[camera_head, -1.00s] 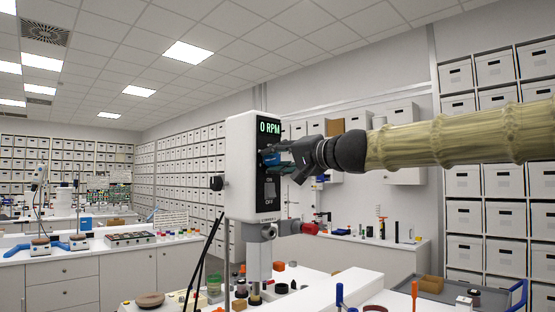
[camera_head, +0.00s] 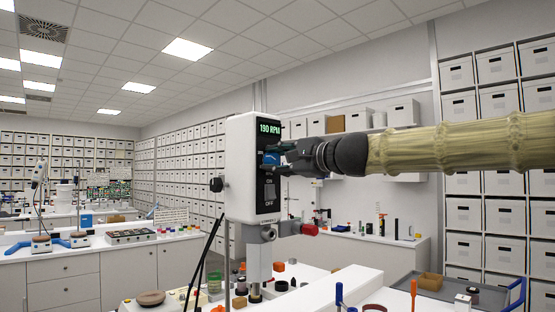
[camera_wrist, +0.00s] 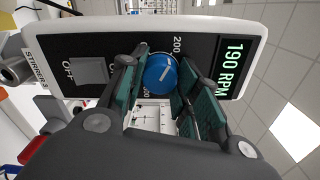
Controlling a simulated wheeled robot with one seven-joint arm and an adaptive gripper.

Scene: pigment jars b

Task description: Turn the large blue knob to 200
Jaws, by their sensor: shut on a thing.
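The large blue knob (camera_wrist: 161,74) sits on the black front panel of a white stirrer (camera_head: 240,185). In the head view the knob (camera_head: 271,159) is partly hidden by my gripper (camera_head: 284,158). In the wrist view my gripper (camera_wrist: 155,92) has its fingers on either side of the knob, shut on it. A white pointer line shows on the knob's face. The green display (camera_head: 269,128) reads 190 RPM, and the same reading shows in the wrist view (camera_wrist: 231,67). A "200" mark is printed beside the knob. The ON/OFF switch (camera_head: 270,192) is below the knob.
A red-ended clamp (camera_head: 308,229) sticks out below the stirrer. Small jars and a white bench with a grey tray (camera_head: 440,290) are below. Shelves of white boxes (camera_head: 465,190) stand at the right. The space around my arm is clear.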

